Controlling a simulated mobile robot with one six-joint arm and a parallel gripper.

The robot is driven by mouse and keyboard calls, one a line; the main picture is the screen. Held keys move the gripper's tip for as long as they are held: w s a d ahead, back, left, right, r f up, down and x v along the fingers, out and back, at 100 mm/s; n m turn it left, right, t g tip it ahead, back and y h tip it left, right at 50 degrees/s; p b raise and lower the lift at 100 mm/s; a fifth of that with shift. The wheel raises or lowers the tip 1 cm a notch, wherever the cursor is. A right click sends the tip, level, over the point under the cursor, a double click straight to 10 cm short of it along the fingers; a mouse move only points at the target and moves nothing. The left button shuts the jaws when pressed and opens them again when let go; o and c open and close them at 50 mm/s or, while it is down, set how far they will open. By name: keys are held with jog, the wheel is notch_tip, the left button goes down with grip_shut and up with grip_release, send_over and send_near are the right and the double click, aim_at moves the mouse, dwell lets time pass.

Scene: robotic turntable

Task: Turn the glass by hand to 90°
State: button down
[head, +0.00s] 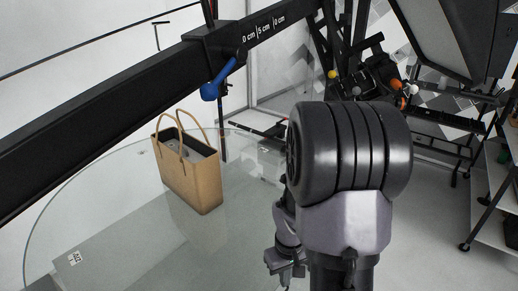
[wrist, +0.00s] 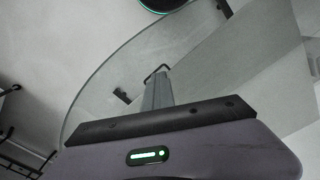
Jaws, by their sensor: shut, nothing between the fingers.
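The glass (head: 110,215) is a large round clear plate, filling the left and middle of the head view. A small label (head: 75,258) sits near its front left rim; its number is too small to read surely. A tan handbag (head: 190,175) stands upright on the glass. My gripper (head: 285,278) is low in the head view, partly hidden by my arm, near the right part of the glass. In the wrist view my gripper (wrist: 158,72) is shut and empty, seen against the glass (wrist: 110,75) inside its curved rim. I cannot tell whether it touches.
Stands and clamps (head: 370,75) are at the back right, and a shelf rack (head: 495,185) is at the right edge. Grey floor (head: 430,230) lies open between.

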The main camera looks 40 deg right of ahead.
notch_tip(320, 180, up, 6)
jog(key=p, duration=0.5)
